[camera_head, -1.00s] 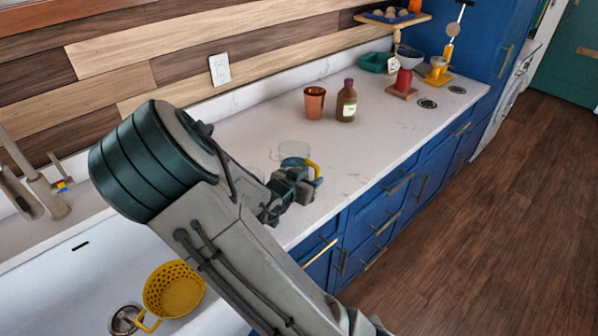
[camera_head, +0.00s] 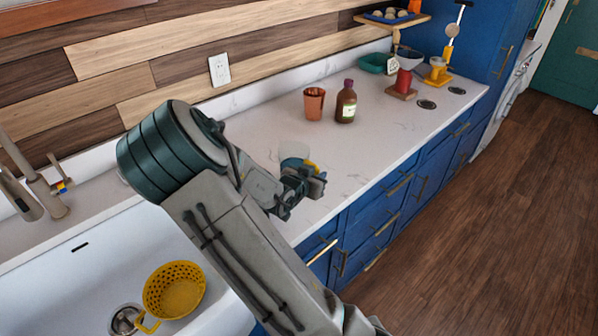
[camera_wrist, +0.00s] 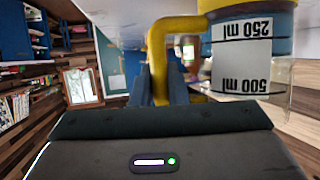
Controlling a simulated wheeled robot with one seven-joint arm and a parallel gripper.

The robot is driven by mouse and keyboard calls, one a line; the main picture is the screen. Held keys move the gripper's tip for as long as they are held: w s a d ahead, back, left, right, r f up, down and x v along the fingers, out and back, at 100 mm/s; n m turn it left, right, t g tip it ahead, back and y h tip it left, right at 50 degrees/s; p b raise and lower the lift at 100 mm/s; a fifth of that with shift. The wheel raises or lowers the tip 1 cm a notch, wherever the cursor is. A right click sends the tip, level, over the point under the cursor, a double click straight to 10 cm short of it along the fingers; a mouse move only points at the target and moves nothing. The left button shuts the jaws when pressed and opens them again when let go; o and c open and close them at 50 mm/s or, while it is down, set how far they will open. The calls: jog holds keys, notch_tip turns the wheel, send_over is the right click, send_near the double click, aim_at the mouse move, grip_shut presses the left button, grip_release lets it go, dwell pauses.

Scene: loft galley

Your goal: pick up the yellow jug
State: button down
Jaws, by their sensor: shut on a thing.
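The handle (camera_wrist: 158,45) comes down between my fingers. My gripper (camera_head: 312,178) is shut on this handle, with a finger on either side in the wrist view (camera_wrist: 160,85). The jug's lower part is hidden in the head view, so I cannot tell whether it touches the counter.
A copper-coloured cup (camera_head: 314,104) and a brown bottle (camera_head: 346,103) stand behind the jug. A yellow colander (camera_head: 174,291) sits in the sink at lower left. The counter right of the jug is clear.

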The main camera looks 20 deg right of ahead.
jog(key=shift+r, duration=0.15)
jog(key=shift+r, duration=1.95)
jog(key=s+d+r+p, duration=0.1)
jog(key=s+d+r, duration=0.4)
jog(key=s, duration=0.5)
jog(key=shift+d+r, duration=0.35)
jog(key=shift+r, duration=0.55)
